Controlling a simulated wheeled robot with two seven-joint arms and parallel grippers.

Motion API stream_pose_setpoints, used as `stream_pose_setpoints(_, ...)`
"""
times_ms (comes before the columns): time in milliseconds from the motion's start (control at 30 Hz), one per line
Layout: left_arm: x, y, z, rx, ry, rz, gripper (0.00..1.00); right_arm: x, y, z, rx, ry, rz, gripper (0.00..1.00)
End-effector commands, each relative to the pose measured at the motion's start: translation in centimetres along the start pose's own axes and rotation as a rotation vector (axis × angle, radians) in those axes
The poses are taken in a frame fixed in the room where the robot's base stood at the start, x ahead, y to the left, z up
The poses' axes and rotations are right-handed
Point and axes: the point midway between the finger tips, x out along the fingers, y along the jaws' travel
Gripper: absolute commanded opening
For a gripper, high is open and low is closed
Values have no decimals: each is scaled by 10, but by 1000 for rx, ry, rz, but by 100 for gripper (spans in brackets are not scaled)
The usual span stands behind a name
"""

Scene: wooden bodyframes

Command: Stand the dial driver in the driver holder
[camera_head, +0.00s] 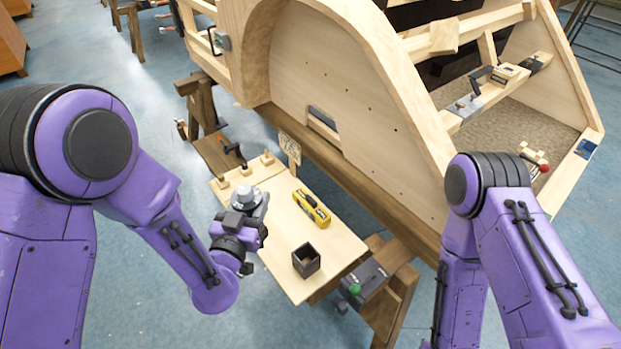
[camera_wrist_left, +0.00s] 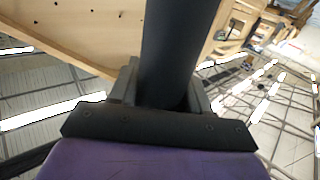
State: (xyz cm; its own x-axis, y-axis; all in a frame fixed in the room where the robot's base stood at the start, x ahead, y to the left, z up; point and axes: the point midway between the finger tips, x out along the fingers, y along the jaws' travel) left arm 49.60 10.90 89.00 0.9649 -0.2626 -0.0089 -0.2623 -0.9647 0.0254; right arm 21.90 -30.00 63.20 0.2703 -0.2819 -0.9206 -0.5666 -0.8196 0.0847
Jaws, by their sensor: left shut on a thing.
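My left gripper (camera_head: 243,222) is over the left part of the light wooden bench board. It is shut on the dial driver, whose grey round part (camera_head: 246,196) shows at the gripper in the head view. In the left wrist view a thick dark cylinder (camera_wrist_left: 178,50), the driver's body, stands between the jaws. Much of the driver is hidden by the gripper in the head view. The driver holder (camera_head: 306,261), a dark square open-topped box, stands on the board to the right of and nearer than the gripper, apart from it. My right gripper is not visible.
A yellow and black tool (camera_head: 311,209) lies on the board (camera_head: 278,235) behind the holder. Small wooden blocks (camera_head: 245,169) stand along its far left edge. The large wooden bodyframe (camera_head: 330,80) rises behind. A grey device with a green knob (camera_head: 355,289) is beyond the right edge.

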Motion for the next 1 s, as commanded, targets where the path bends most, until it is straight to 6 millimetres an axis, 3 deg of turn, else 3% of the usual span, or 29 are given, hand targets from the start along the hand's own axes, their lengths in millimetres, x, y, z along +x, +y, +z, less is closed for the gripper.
stream_pose_setpoints(33,8,22,-15,-1,6,66,8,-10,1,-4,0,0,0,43)
stream_pose_setpoints(200,22,88,-38,9,8,265,8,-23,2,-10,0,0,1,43)
stream_pose_setpoints(333,24,113,-46,20,11,345,8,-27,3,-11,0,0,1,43)
stream_pose_setpoints(867,22,118,-45,25,12,363,8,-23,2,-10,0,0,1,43)
stream_pose_setpoints(1000,22,118,-38,24,11,363,8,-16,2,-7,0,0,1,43)
